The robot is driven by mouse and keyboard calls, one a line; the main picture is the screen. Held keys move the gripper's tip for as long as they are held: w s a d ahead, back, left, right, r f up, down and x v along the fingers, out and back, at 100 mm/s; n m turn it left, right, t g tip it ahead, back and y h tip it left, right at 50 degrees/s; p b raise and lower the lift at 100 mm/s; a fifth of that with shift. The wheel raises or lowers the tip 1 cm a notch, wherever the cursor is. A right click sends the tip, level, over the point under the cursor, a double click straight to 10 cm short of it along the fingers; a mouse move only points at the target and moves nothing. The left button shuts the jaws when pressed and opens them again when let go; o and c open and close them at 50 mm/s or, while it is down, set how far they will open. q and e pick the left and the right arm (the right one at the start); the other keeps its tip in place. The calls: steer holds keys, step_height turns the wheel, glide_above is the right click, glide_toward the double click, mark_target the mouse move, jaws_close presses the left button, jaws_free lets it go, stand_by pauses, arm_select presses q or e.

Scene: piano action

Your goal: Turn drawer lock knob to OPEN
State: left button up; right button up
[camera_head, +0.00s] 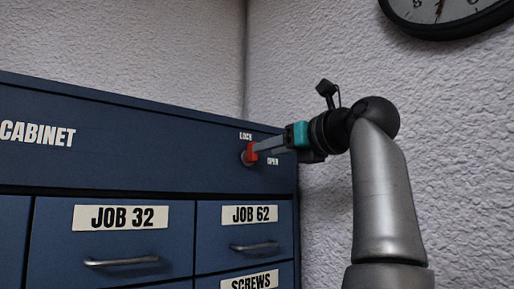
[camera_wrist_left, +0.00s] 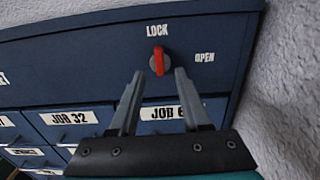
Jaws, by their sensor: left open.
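The lock knob (camera_head: 251,153) is red on a round base, at the upper right of the blue cabinet's front. In the left wrist view the knob (camera_wrist_left: 158,61) has its red bar upright, pointing to the LOCK label (camera_wrist_left: 157,30). The OPEN label (camera_wrist_left: 205,57) is to its right. My left gripper (camera_head: 259,147) reaches to the knob. In the left wrist view my left gripper (camera_wrist_left: 159,74) is open, with a fingertip on either side just below the red bar. I cannot tell whether they touch it. My right gripper is not in view.
The blue cabinet (camera_head: 190,131) has drawers labelled JOB 32 (camera_head: 120,217) and JOB 62 (camera_head: 249,215) below the knob, with protruding metal handles (camera_head: 121,261). A textured wall (camera_head: 320,60) stands close to the cabinet's right edge. A clock (camera_head: 440,12) hangs at the top right.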

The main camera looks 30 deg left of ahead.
mark_target(251, 154)
arm_select(q)
steer(key=shift+p+x, duration=0.95)
steer(key=shift+x, duration=1.8)
steer(key=shift+c, duration=0.3)
jaws_close()
